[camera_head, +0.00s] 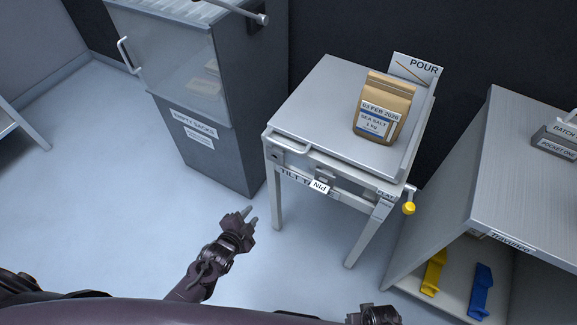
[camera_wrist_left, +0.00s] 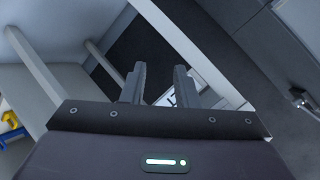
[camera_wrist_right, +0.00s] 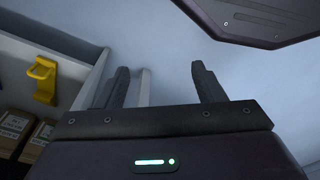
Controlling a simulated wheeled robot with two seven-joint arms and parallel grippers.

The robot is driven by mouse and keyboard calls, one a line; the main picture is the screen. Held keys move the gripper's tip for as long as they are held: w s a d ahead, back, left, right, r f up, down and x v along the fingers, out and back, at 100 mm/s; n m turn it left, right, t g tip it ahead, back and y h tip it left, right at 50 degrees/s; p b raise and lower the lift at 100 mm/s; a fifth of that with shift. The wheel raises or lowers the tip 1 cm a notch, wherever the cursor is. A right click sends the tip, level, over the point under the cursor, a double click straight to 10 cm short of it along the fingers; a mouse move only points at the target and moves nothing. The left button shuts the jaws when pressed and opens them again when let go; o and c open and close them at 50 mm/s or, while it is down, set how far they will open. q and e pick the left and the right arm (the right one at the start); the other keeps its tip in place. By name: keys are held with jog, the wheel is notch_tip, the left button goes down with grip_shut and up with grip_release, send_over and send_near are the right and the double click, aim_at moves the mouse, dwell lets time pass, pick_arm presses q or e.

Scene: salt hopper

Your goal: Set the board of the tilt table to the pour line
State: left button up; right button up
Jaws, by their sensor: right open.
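The tilt table (camera_head: 312,101) stands ahead with its steel board lying about flat. A brown paper bag of sea salt (camera_head: 383,108) stands upright on the board's right part. A sign reading POUR with a slanted line (camera_head: 414,70) stands behind the bag. A tag reading PIN (camera_head: 320,186) hangs at the table's front. A crank with a yellow knob (camera_head: 409,208) sits at the front right corner. My left gripper (camera_head: 249,214) is empty, its fingers apart, low in front of the table's left leg. My right gripper (camera_wrist_right: 160,85) is open and empty; in the head view only its wrist shows at the bottom edge.
A grey cabinet labelled EMPTY SACKS (camera_head: 207,100) stands left of the table. A steel bench (camera_head: 525,165) stands at the right, with yellow (camera_head: 434,271) and blue (camera_head: 481,291) pieces on its lower shelf. The floor between is clear.

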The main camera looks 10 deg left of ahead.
pick_arm(q)
jog(key=w+d+r+m+t+h+b, duration=0.2)
jog(key=w+d+r+m+t+b, duration=0.25)
jog(key=w+r, duration=0.2)
jog(key=m+t+h+b, duration=0.2)
jog(key=m+h+b, duration=0.1)
jog(key=m+b, duration=0.15)
send_near(287, 147)
jog(key=f+x, duration=0.1)
jog(key=x, duration=0.9)
jog(key=shift+w+r, duration=0.25)
pick_arm(e)
jog(key=w+a+r, duration=0.2)
jog(key=w+r, duration=0.1)
jog(key=w, duration=0.2)
jog(key=shift+r, duration=0.2)
pick_arm(q)
grip_shut()
